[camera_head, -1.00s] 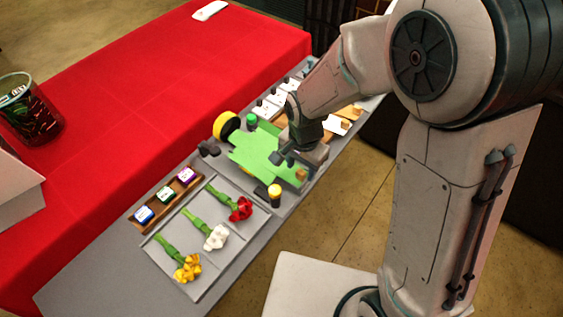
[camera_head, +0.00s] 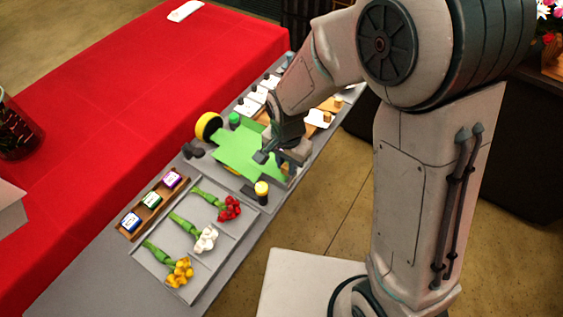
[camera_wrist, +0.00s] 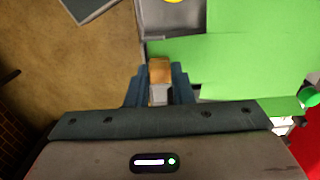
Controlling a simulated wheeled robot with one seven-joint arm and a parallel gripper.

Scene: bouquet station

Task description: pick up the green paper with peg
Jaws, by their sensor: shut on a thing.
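The green paper (camera_head: 238,150) is a wide bright sheet over the grey station, and it fills the right of the wrist view (camera_wrist: 255,60). Its peg (camera_wrist: 159,70) is a small wooden block at the paper's edge. My gripper (camera_wrist: 159,83) is shut on the peg, with one blue-grey finger on each side. In the head view my gripper (camera_head: 278,162) is low over the paper's near right edge and hides the peg. I cannot tell whether the paper is clear of the surface.
A tray (camera_head: 160,262) with red, white and yellow flowers lies in front. A yellow-topped pot (camera_head: 262,190) stands close to my gripper. A yellow roll (camera_head: 208,126) and a green-topped pot (camera_head: 234,120) stand behind the paper. White cards with pegs (camera_head: 318,118) lie farther back.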

